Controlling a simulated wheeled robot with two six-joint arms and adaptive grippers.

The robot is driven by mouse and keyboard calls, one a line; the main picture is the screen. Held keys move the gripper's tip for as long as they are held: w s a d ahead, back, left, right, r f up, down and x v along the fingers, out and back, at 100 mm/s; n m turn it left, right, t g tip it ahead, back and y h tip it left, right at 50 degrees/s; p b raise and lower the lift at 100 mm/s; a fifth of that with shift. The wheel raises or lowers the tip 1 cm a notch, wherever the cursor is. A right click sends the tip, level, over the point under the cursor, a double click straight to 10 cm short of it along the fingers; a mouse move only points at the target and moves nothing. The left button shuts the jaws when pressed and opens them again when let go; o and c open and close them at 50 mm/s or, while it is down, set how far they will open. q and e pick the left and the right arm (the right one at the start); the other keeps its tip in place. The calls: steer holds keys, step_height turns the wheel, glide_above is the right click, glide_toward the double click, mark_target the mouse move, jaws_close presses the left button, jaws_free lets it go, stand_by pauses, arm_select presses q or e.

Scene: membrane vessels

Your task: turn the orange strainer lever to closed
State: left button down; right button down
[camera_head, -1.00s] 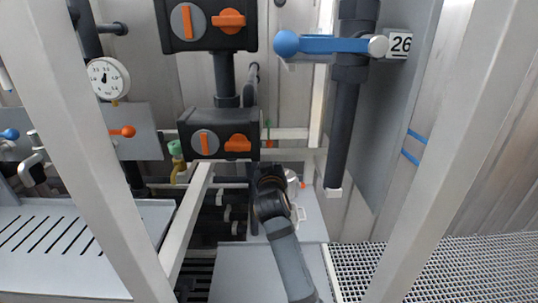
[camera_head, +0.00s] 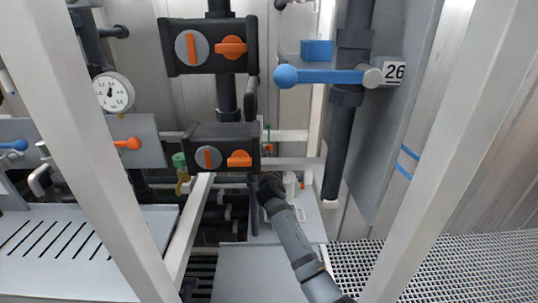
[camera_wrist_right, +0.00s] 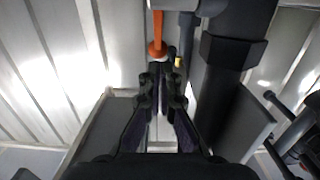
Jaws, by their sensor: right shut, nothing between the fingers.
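In the right wrist view an orange lever (camera_wrist_right: 158,28) hangs upright in front of a grey pipe fitting, with a round orange end (camera_wrist_right: 157,49) at its bottom. My right gripper (camera_wrist_right: 163,80) is shut and empty, its fingertips just below that round end and seemingly apart from it. In the head view my right gripper (camera_head: 270,184) is below the lower black box, its fingers mostly hidden by the wrist. A small orange spot (camera_head: 302,185) shows just right of it; I cannot tell if this is the same lever. My left gripper is not in view.
Two black boxes with orange knobs (camera_head: 230,47) (camera_head: 238,158) are above my right gripper. A blue lever (camera_head: 330,76) by the 26 sign and a dark vertical pipe (camera_head: 340,150) are to the right. Pale frame posts (camera_head: 95,170) stand in front. Another orange-ended lever (camera_head: 127,143) is at left.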

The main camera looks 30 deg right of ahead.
steer(key=shift+w+d+f, duration=0.3)
steer(key=shift+w+f, duration=0.4)
steer(key=shift+f, duration=0.2)
steer(key=shift+w+d+b, duration=0.1)
steer(key=shift+w+b, duration=0.05)
steer(key=shift+b, duration=0.4)
